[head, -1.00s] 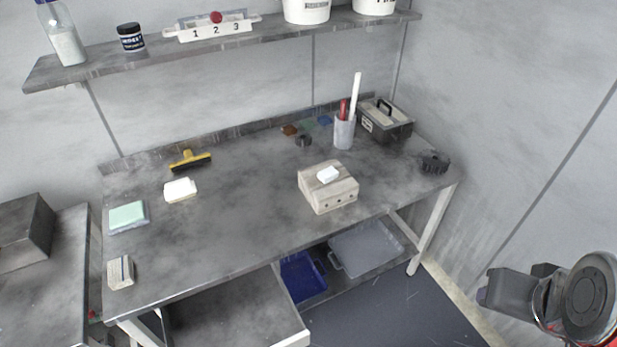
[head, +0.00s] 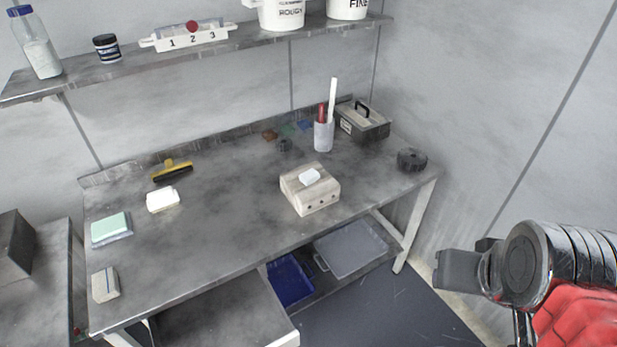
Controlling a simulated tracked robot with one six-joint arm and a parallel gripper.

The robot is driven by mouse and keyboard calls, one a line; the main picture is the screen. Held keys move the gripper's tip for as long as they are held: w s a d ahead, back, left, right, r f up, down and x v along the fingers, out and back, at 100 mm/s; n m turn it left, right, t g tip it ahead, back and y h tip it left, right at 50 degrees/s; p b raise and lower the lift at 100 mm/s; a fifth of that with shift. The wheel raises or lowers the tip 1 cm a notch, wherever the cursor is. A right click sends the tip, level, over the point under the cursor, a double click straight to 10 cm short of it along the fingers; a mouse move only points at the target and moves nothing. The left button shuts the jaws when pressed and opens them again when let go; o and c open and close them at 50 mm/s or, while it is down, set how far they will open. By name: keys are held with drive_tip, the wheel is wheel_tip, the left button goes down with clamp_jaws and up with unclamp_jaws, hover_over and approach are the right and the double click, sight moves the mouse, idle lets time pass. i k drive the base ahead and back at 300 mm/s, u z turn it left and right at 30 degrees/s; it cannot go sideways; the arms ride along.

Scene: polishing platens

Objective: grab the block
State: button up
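A pale wooden block (head: 311,199) with dark holes in its front face sits on the right half of the grey workbench (head: 225,215). A small white piece (head: 309,177) lies on top of it. A smaller beige block (head: 105,285) with a dark stripe lies at the bench's front left corner. Which one the task means, I cannot tell. My gripper (head: 458,270) is at the lower right, off the bench and apart from every block. It is seen from the side, and its fingertips cannot be made out.
A white block (head: 162,200), a green pad (head: 111,228) and a yellow-handled squeegee (head: 172,171) lie at left. A cup (head: 324,136), a toolbox (head: 362,122) and a black knob-like part (head: 411,159) stand at right. A drawer (head: 225,315) juts out in front. The bench middle is clear.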

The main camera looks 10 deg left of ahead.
sight(310, 176)
drive_tip(key=z, duration=0.1)
drive_tip(key=i, duration=0.35)
drive_tip(key=u, duration=2.2)
drive_tip(key=i, duration=0.5)
drive_tip(key=z, duration=0.1)
